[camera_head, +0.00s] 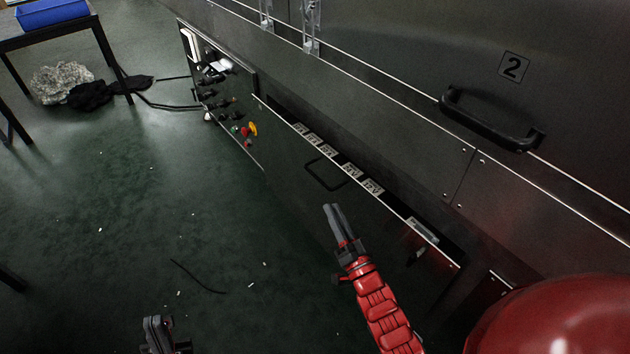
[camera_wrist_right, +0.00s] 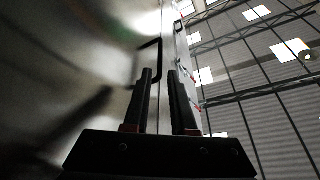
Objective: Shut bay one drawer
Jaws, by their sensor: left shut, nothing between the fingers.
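A long dark drawer (camera_head: 290,158) is pulled part way out of the machine's lower side. Several pale labelled pieces lie in a row along its open top. Its black bar handle (camera_head: 322,176) is on the front panel. A black handle (camera_wrist_right: 155,62) also shows beyond my fingers in the right wrist view. My right gripper (camera_head: 332,208), on the red arm, is close to the drawer front, right of and below the handle in the head view. Its fingers (camera_wrist_right: 160,75) are slightly apart with nothing between them. My left gripper (camera_head: 153,322) is shut and empty at the bottom edge, over the floor.
A control panel (camera_head: 222,95) with knobs and a yellow button adjoins the drawer's far end. A table with a blue bin (camera_head: 52,14) stands far left. The green floor between is mostly clear.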

